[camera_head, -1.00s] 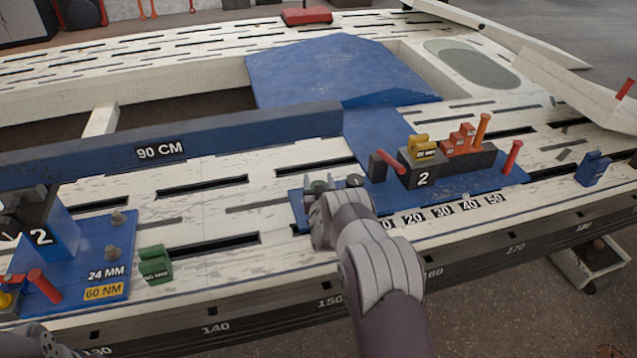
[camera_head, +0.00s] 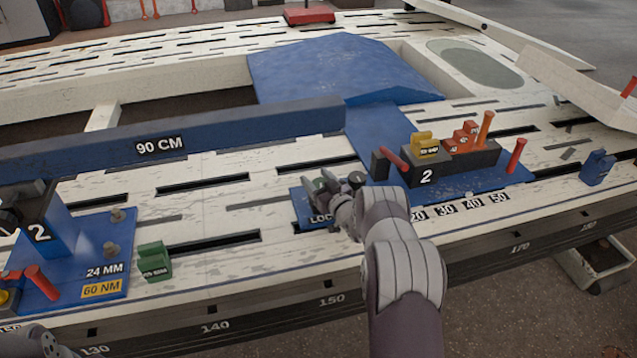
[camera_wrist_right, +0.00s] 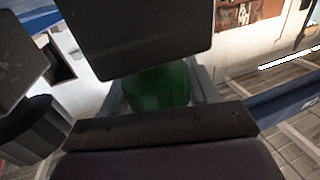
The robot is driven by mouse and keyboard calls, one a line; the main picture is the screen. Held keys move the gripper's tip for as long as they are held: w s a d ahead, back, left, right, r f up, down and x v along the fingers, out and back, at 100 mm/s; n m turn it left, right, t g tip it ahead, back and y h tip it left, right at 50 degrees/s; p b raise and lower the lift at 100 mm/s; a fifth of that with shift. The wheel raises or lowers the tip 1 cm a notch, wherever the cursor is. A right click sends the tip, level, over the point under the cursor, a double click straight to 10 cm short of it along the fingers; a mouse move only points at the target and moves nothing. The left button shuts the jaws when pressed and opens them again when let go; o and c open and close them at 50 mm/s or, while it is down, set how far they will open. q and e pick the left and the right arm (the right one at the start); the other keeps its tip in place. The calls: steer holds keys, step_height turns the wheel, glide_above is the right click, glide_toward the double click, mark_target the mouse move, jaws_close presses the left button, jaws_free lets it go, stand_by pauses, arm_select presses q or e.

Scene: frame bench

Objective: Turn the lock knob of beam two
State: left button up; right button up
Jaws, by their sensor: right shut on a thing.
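The blue plate of beam two (camera_head: 470,183) lies on the white bench, with a dark block (camera_head: 455,165) marked 2 on it. At its left end a green knob (camera_head: 320,184) sits above a partly covered label starting "LOC". My right gripper (camera_head: 322,189) is shut on the green knob. In the right wrist view the green knob (camera_wrist_right: 158,88) shows between the dark jaws (camera_wrist_right: 158,98), its top and bottom hidden.
A long blue beam (camera_head: 230,138) marked 90 CM lies behind. Red levers (camera_head: 515,155) and an orange peg (camera_head: 485,131) stand to the right. A green block (camera_head: 154,262) and another blue plate (camera_head: 110,225) are at left.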

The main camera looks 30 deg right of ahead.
steer(key=shift+a+n+y+b, duration=0.15)
steer(key=shift+n+y+b, duration=0.5)
steer(key=shift+n+y, duration=0.75)
steer(key=shift+g+y, duration=0.3)
steer(key=shift+y, duration=0.2)
steer(key=o, duration=1)
steer(key=shift+c, duration=0.2)
steer(key=shift+s+r, duration=0.1)
steer(key=shift+s, duration=0.15)
steer(key=p+v, duration=0.4)
steer(key=v, duration=0.8)
steer(key=shift+s+p, duration=0.2)
steer(key=shift+p, duration=0.2)
